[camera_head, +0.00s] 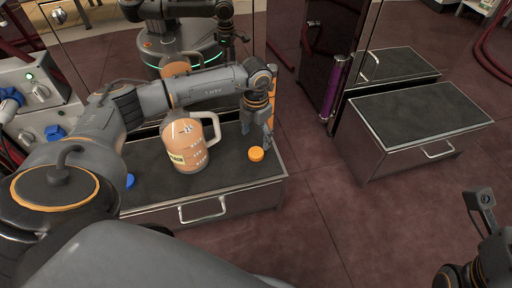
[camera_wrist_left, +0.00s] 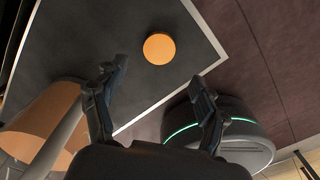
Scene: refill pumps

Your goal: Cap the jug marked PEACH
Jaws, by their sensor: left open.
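The peach-coloured jug (camera_head: 187,152) stands upright on the dark top of a low drawer unit. Its label is partly hidden; the letters that show fit PEACH. An orange cap (camera_head: 256,154) lies flat on the same top, right of the jug near the front right edge. My left gripper (camera_head: 257,130) points down behind the cap, open and empty. In the left wrist view the cap (camera_wrist_left: 159,48) lies beyond the gap between the spread fingertips (camera_wrist_left: 158,78), and the jug (camera_wrist_left: 40,120) is at the left. Part of my right gripper (camera_head: 482,205) shows at the lower right; its jaws are unclear.
The low drawer unit (camera_head: 235,183) carries the jug and cap. A blue cap (camera_head: 130,180) lies left of the jug, partly behind my arm. A grey box with blue plugs (camera_head: 38,98) is at the left. A second drawer unit (camera_head: 420,112) at the right has a bare top. Red floor lies between.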

